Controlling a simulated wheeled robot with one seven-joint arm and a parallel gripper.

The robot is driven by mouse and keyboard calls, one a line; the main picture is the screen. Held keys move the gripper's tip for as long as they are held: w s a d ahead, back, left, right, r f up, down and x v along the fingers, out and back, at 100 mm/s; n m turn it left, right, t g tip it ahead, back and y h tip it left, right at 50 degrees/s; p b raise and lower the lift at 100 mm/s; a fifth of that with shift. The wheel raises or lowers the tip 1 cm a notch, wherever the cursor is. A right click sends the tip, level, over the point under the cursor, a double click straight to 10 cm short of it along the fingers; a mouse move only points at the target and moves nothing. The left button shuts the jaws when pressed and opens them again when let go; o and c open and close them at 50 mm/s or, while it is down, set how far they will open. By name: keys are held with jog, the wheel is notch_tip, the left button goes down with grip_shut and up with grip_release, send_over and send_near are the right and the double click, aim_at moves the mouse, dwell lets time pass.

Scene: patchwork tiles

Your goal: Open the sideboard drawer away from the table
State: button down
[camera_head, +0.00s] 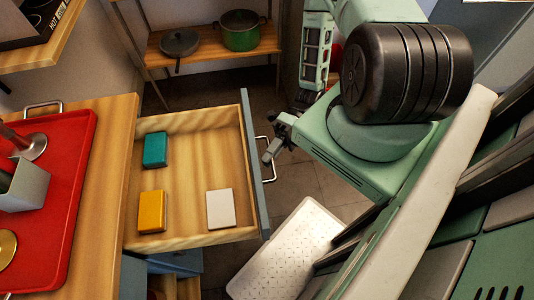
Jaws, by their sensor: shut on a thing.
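The sideboard drawer (185,239) is pulled well out from the wood-topped sideboard (118,130), toward the right. It has a wooden inside and a blue-grey front (252,150). A metal bar handle (273,175) is on the outside of that front. My gripper (270,152) is at the upper part of the handle, shut on it; its fingertips are small and dark in this view. In the drawer lie a teal box (155,149), a yellow box (151,211) and a white box (220,209).
A red tray (75,125) with a grey cup (22,188) stands on the sideboard. A shelf (205,50) with a pan (180,42) and a green pot (239,30) stands at the back. Another wooden surface (60,35) is at upper left. Tiled floor shows right of the drawer.

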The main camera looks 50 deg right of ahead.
jog(key=c, duration=1.5)
grip_release()
jog(key=shift+d, duration=0.15)
jog(key=d+b, duration=0.1)
jog(key=d, duration=0.4)
jog(key=w+d+r+b, duration=0.1)
jog(key=d, duration=0.5)
jog(key=w+d+r+b, duration=0.1)
jog(key=d, duration=0.5)
jog(key=shift+w+r+b, duration=0.15)
jog(key=shift+r+b, duration=0.05)
jog(key=shift+b, duration=0.1)
jog(key=shift+a, duration=0.1)
